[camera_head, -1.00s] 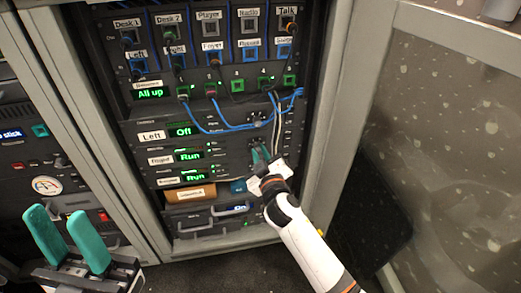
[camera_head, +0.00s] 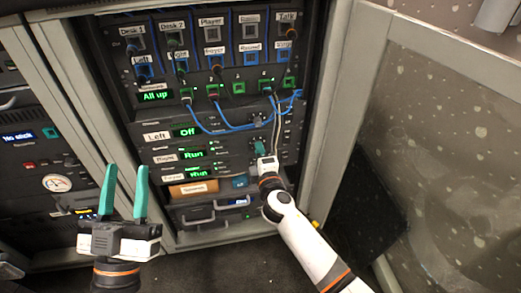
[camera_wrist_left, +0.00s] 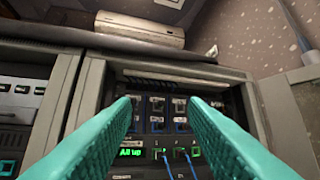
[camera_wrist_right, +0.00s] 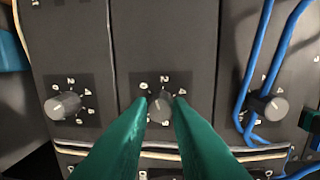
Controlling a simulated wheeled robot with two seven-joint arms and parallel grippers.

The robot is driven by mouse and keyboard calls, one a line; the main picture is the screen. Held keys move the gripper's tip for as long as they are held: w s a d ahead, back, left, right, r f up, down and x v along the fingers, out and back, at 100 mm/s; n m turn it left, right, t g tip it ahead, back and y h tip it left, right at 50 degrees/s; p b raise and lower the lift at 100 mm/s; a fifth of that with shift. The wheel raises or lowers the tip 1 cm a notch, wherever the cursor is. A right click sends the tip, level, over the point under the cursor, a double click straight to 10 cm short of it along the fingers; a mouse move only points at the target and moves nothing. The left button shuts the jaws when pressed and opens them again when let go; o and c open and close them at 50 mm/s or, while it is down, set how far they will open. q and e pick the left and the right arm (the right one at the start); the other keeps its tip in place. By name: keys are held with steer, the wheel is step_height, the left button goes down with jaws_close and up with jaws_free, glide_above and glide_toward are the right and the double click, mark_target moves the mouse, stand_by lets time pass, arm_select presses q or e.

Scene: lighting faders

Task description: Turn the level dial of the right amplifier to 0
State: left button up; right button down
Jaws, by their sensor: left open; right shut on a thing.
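The right amplifier (camera_head: 222,152) is the middle of three stacked units, with a green "Run" display. Its level dial (camera_wrist_right: 161,110) is a small grey knob on a numbered scale in the right wrist view. My right gripper (camera_head: 260,149) is shut on this dial, which also shows between its green fingertips (camera_wrist_right: 161,104). The fingers hide parts of the scale, and I cannot tell the dial's exact reading. My left gripper (camera_head: 123,190) is open and empty, away from the amplifiers at the lower left. Its green fingers (camera_wrist_left: 158,115) stand apart in the left wrist view.
Neighbouring amplifier dials (camera_wrist_right: 64,106) and (camera_wrist_right: 268,106) sit on either side in the right wrist view. Blue cables (camera_wrist_right: 258,70) hang close to the gripper. A patch panel (camera_head: 238,87) is above. The rack's open door (camera_head: 430,140) stands at the right.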

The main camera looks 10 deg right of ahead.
arm_select(q)
step_height(320, 180, down, 7)
steer(key=w+g+y+p, duration=0.1)
steer(key=w+g, duration=0.1)
steer(key=g, duration=0.3)
steer(key=shift+w+a+g+y+p, duration=0.15)
steer(key=shift+a+g+y+p, duration=0.15)
steer(key=shift+y+p, duration=0.1)
arm_select(e)
steer(key=shift+a+f+n+h, duration=0.1)
steer(key=shift+n+h, duration=0.3)
steer(key=shift+n, duration=2.6)
arm_select(q)
steer(key=shift+f, duration=0.1)
arm_select(e)
steer(key=c, duration=1.3)
jaws_free()
steer(key=shift+s, duration=0.15)
arm_select(q)
step_height(320, 180, down, 6)
steer(key=s+a+g+y+p, duration=0.1)
steer(key=g, duration=0.3)
steer(key=shift+s+a+f+g+y+p, duration=0.2)
steer(key=shift+s+g+y+p, duration=0.1)
steer(key=shift+p, duration=0.1)
arm_select(e)
steer(key=s, duration=1.1)
steer(key=shift+s+a+r, duration=0.1)
steer(key=shift+s+r, duration=0.25)
steer(key=shift+s, duration=0.05)
